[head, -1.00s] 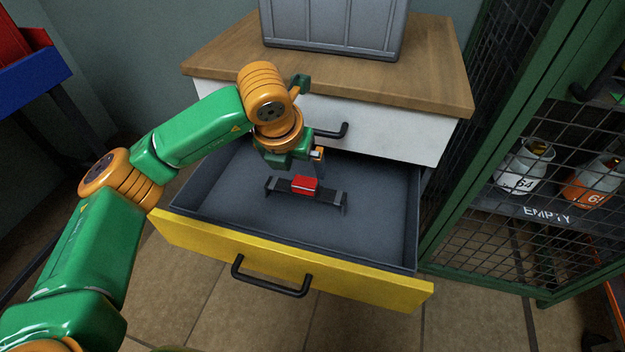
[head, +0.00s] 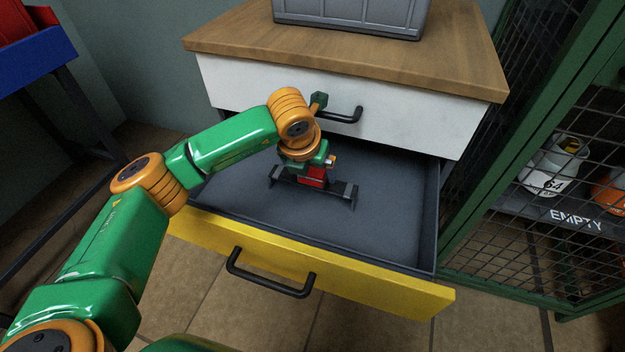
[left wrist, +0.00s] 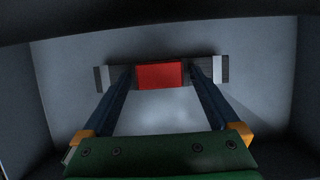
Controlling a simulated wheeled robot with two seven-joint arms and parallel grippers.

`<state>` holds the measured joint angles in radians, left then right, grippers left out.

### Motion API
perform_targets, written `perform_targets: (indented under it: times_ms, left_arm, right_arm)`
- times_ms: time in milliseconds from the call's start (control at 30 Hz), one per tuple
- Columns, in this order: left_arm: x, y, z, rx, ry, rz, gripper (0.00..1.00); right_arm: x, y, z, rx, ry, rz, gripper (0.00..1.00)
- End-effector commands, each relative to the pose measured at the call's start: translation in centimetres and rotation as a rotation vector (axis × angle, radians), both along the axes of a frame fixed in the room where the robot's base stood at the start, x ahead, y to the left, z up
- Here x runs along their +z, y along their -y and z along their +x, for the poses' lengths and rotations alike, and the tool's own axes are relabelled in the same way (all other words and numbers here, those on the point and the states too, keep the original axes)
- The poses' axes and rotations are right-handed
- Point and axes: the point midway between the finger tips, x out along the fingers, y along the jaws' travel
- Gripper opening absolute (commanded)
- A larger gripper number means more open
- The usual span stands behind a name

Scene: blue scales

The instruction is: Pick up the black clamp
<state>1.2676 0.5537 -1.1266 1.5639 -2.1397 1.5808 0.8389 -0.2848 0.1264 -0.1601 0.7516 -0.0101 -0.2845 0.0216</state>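The black clamp (head: 345,190) is a dark bar with a red middle block. It lies in the open yellow-fronted drawer (head: 385,225). My left gripper (head: 313,177) is down in the drawer, right at the clamp's red block, and partly hides it. In the left wrist view the clamp (left wrist: 160,75) lies crosswise. The fingers of the left gripper (left wrist: 161,72) are spread, one on each side of the red block, with narrow gaps beside it. My right gripper is not in view.
The white upper drawer (head: 400,125) with a black handle is closed above. A grey crate (head: 350,18) stands on the wooden top. A green mesh cage (head: 480,215) is close on the right. The drawer floor right of the clamp is clear.

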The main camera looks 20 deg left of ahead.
Motion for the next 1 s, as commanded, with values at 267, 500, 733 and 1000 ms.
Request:
perform_targets:
  times_ms: [267, 500, 733, 1000]
  left_arm:
    - [0.0, 0.0, 0.0, 0.0, 0.0, 0.0, 0.16]
    - [0.1, 0.0, 0.0, 0.001, 0.001, 0.0, 0.1]
    - [3.0, 0.0, 0.1, 0.001, 0.003, 0.0, 0.1]
    - [9.8, 0.2, -5.8, -0.005, 0.007, 0.002, 0.1]
  right_arm:
    - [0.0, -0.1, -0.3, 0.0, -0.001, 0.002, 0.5]
    - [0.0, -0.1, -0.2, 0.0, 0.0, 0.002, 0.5]
    - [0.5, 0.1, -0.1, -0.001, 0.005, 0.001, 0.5]
    - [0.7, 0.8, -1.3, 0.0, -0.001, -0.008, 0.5]
